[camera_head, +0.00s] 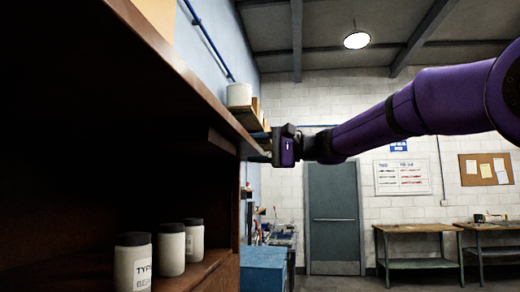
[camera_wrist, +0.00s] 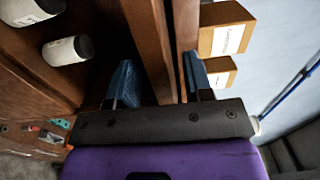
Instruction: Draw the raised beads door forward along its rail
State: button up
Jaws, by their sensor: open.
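A dark brown raised panel (camera_head: 175,75), apparently the beads door, runs above the open cabinet bay toward my gripper (camera_head: 268,148). My gripper is at the panel's far end, and its fingers are mostly hidden there in the head view. In the wrist view my gripper (camera_wrist: 160,82) is open, with two blue-tipped fingers apart. A brown board (camera_wrist: 148,40) and a thinner brown strip (camera_wrist: 186,25) lie between and beyond the fingertips. I cannot tell which is the door's edge, or whether either finger touches it. The rail is not clearly visible.
White dark-lidded jars (camera_head: 171,250) stand on the shelf below, one labelled for beads. Cardboard boxes (camera_wrist: 225,30) and a white tub (camera_head: 239,95) sit above. A blue box (camera_head: 263,270) stands beyond the cabinet. The floor toward the grey door (camera_head: 334,215) looks free.

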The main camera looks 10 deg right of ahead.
grip_shut()
jog(key=v, duration=0.7)
dwell(0.7)
jog(key=shift+r, duration=0.1)
jog(key=v, duration=0.7)
dwell(0.8)
jog(key=v, duration=0.6)
dwell(0.8)
jog(key=shift+d+r, duration=0.1)
jog(key=shift+r, duration=0.05)
